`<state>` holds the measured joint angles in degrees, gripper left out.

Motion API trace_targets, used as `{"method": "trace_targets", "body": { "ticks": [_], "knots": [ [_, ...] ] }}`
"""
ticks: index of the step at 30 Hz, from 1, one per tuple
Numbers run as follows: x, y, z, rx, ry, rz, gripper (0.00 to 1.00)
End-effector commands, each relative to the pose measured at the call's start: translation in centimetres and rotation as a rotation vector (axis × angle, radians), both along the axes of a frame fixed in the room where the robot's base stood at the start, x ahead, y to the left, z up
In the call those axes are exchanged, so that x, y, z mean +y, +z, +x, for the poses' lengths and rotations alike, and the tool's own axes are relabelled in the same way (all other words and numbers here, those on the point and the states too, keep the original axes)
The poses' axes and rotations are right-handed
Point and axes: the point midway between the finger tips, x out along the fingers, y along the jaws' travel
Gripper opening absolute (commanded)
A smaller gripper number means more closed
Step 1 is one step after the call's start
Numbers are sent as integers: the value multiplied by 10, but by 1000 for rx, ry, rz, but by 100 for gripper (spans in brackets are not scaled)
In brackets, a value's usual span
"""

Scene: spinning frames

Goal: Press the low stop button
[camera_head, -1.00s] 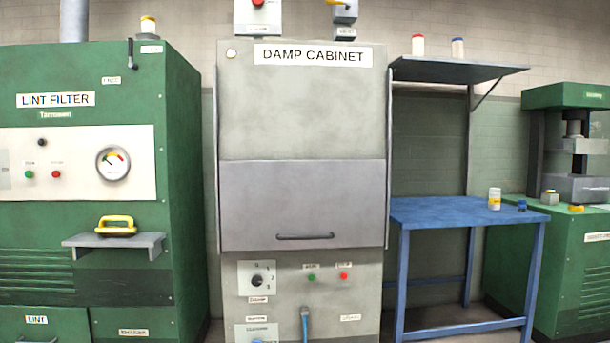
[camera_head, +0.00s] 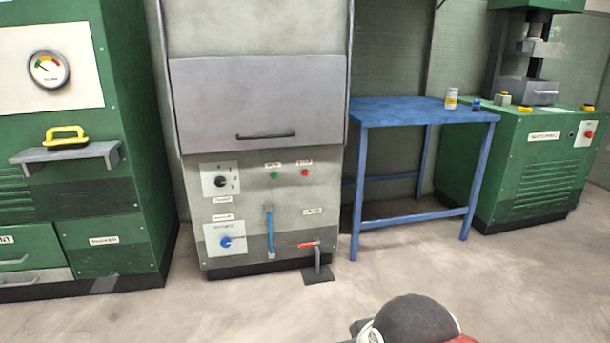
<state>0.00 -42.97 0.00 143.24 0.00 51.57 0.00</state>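The grey cabinet's lower panel (camera_head: 288,220) carries a small red button (camera_head: 305,173) under a label too blurred to read surely. A small green button (camera_head: 274,176) sits just left of it under its own label. Another red button (camera_head: 589,134) is on a white plate on the green machine at the right. My gripper is not in view; a dark rounded part at the bottom, right of centre, appears to be my arm, well short of the cabinet.
The panel also has a black rotary knob (camera_head: 221,181), a blue knob (camera_head: 226,242), a blue lever (camera_head: 269,230) and a red-handled valve (camera_head: 309,245) on a pipe near the floor. A blue table (camera_head: 400,112) stands to the right. The floor in front is clear.

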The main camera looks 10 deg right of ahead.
Motion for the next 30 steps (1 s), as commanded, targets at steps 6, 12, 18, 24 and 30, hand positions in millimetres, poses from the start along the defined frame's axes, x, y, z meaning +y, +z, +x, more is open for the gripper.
{"method": "trace_targets", "body": {
  "ticks": [6, 12, 18, 24, 30],
  "knots": [
    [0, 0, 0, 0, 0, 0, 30],
    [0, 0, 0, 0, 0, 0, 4],
    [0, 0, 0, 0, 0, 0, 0],
    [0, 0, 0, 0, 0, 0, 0],
    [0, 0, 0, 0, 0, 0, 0]
  ]
}}
